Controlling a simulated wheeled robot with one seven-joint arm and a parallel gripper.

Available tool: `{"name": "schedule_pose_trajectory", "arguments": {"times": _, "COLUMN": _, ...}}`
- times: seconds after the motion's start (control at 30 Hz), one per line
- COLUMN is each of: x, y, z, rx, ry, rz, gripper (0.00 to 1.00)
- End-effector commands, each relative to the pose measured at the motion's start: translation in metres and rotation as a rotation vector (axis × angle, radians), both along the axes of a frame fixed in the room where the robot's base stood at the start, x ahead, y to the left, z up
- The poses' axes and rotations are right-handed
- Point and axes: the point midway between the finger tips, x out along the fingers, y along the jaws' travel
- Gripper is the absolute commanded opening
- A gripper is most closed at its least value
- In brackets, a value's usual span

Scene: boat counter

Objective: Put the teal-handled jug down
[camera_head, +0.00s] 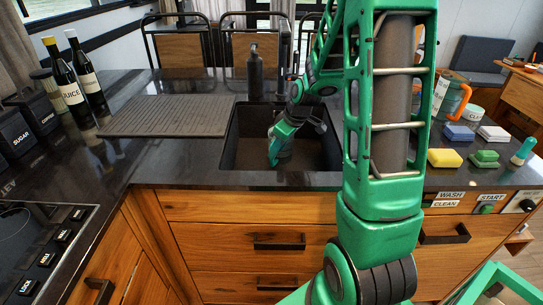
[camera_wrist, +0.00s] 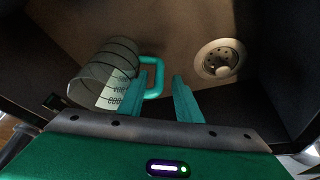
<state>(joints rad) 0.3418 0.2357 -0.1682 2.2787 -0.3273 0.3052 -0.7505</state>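The teal-handled jug (camera_wrist: 104,73) is clear, with dark rings and printed markings. It shows left of my fingers in the wrist view, inside the dark sink (camera_head: 228,150). Its teal handle (camera_wrist: 158,80) reaches toward my gripper (camera_wrist: 163,77). My two teal fingers are apart, and the handle's outer bar appears between their tips, with a gap on the right finger's side. In the head view my gripper (camera_head: 275,152) points down into the sink. The jug is mostly hidden there behind my gripper and arm. Whether the jug touches the sink floor, I cannot tell.
The round drain (camera_wrist: 220,60) is right of my fingers. A ribbed drying mat (camera_head: 165,117) lies left of the sink. A dark bottle (camera_head: 255,72) stands behind it. Sponges (camera_head: 444,158), a brush (camera_head: 523,151) and an orange-handled jug (camera_head: 455,97) are on the right counter.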

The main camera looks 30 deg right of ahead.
Motion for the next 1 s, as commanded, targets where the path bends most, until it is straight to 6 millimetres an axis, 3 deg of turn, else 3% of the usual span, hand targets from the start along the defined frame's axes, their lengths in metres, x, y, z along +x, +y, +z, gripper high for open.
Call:
{"name": "schedule_pose_trajectory", "arguments": {"times": 0.33, "x": -0.021, "y": -0.006, "z": 0.056, "rx": -0.001, "ry": -0.005, "rz": 0.0, "gripper": 0.31}}
{"name": "schedule_pose_trajectory", "arguments": {"times": 0.57, "x": -0.03, "y": -0.007, "z": 0.072, "rx": 0.0, "ry": 0.0, "rz": -0.003, "gripper": 0.31}}
{"name": "schedule_pose_trajectory", "arguments": {"times": 0.67, "x": -0.043, "y": -0.006, "z": 0.078, "rx": 0.003, "ry": 0.022, "rz": -0.039, "gripper": 0.31}}
{"name": "schedule_pose_trajectory", "arguments": {"times": 0.77, "x": -0.072, "y": -0.003, "z": 0.086, "rx": 0.011, "ry": 0.068, "rz": -0.126, "gripper": 0.31}}
{"name": "schedule_pose_trajectory", "arguments": {"times": 1.0, "x": -0.179, "y": 0.008, "z": 0.105, "rx": 0.046, "ry": 0.23, "rz": -0.471, "gripper": 0.31}}
